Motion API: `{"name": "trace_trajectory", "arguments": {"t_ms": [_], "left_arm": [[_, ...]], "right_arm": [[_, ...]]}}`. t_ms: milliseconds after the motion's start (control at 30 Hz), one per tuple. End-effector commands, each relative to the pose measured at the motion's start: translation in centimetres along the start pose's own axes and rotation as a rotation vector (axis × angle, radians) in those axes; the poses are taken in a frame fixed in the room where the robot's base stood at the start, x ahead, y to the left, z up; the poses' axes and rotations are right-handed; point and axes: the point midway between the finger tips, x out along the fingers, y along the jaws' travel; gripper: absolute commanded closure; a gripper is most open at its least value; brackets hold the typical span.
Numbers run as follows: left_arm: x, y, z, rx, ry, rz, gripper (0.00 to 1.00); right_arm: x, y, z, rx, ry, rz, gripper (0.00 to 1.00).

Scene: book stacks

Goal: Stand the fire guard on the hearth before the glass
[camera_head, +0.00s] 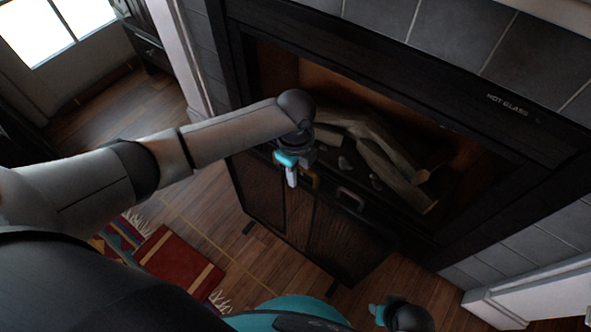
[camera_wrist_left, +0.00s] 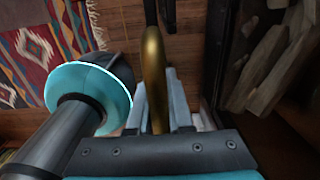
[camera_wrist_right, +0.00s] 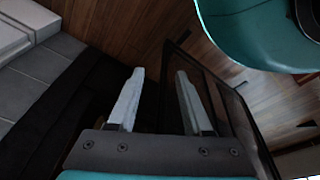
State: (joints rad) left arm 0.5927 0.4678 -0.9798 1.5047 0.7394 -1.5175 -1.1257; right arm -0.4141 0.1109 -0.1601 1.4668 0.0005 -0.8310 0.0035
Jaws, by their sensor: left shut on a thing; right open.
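The fire guard (camera_head: 278,205) is a dark mesh screen with a black frame, small feet and handles on its top edge. In the head view it is upright in front of the fireplace glass (camera_head: 385,150), above the wood floor; I cannot tell whether its feet touch. My left gripper (camera_head: 292,178) is shut on its brass handle (camera_wrist_left: 154,75), which passes between the fingers in the left wrist view. A second, grey handle (camera_head: 350,196) is free. My right gripper (camera_wrist_right: 155,100) is open and empty, beside a dark framed panel (camera_wrist_right: 212,85), apparently the guard.
The black fireplace surround (camera_head: 505,105) reads HOT GLASS, with logs (camera_head: 385,150) behind. A patterned rug (camera_head: 178,265) lies on the floor at lower left. Grey tiles (camera_head: 455,35) and a white trim (camera_head: 535,290) flank the fireplace.

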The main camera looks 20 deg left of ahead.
Motion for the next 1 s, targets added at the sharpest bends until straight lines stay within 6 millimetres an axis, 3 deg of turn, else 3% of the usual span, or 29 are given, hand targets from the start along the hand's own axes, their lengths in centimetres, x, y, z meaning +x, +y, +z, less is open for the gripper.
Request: {"name": "trace_trajectory", "arguments": {"t_ms": [233,700,1000], "left_arm": [[0.2,-0.3,0.0,0.001,0.001,-0.008,1.00],[3.5,-0.3,0.0,0.001,0.001,-0.009,1.00],[3.7,-0.3,0.0,0.001,0.001,-0.009,1.00]], "right_arm": [[-0.4,-0.2,-0.4,0.001,0.001,-0.002,0.50],[-3.1,-0.7,-2.7,0.007,0.023,-0.010,0.50],[-3.5,-0.7,-2.9,0.007,0.025,-0.010,0.50]]}}
